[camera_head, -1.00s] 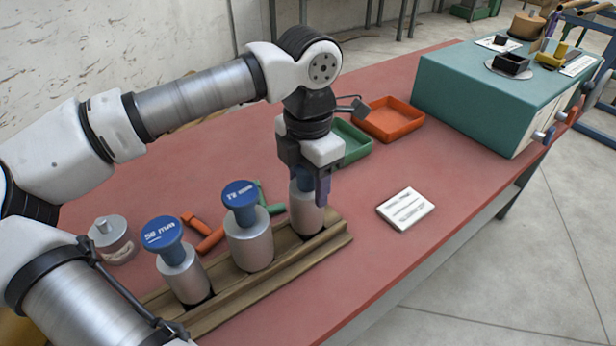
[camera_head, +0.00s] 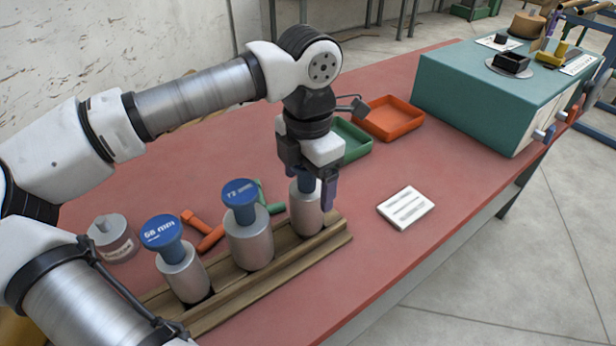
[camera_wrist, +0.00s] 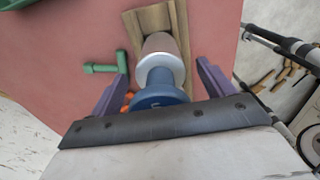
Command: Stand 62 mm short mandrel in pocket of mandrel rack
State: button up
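A grey mandrel (camera_head: 306,215) with a blue head (camera_wrist: 160,97) stands upright at the far right end of the wooden mandrel rack (camera_head: 290,268). Its lower end is hidden in the rack, and its label is not readable. My gripper (camera_head: 309,191) is right over this mandrel. In the wrist view its purple fingers (camera_wrist: 162,72) are spread on either side of the blue head, with gaps on both sides. Two other blue-headed mandrels stand in the rack to the left: one marked 72 mm (camera_head: 250,245) and one marked 58 mm (camera_head: 185,275).
Behind the rack lie an orange tool (camera_head: 208,238), a green tool (camera_head: 268,205) and a grey lidded pot (camera_head: 112,242). Green (camera_head: 352,140) and orange (camera_head: 391,118) trays and a teal box (camera_head: 490,95) stand farther back. A white card (camera_head: 406,208) lies right of the rack.

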notch_tip(320, 180, up, 14)
jog(key=shift+f, duration=0.1)
dwell(0.5)
jog(key=shift+s+d, duration=0.1)
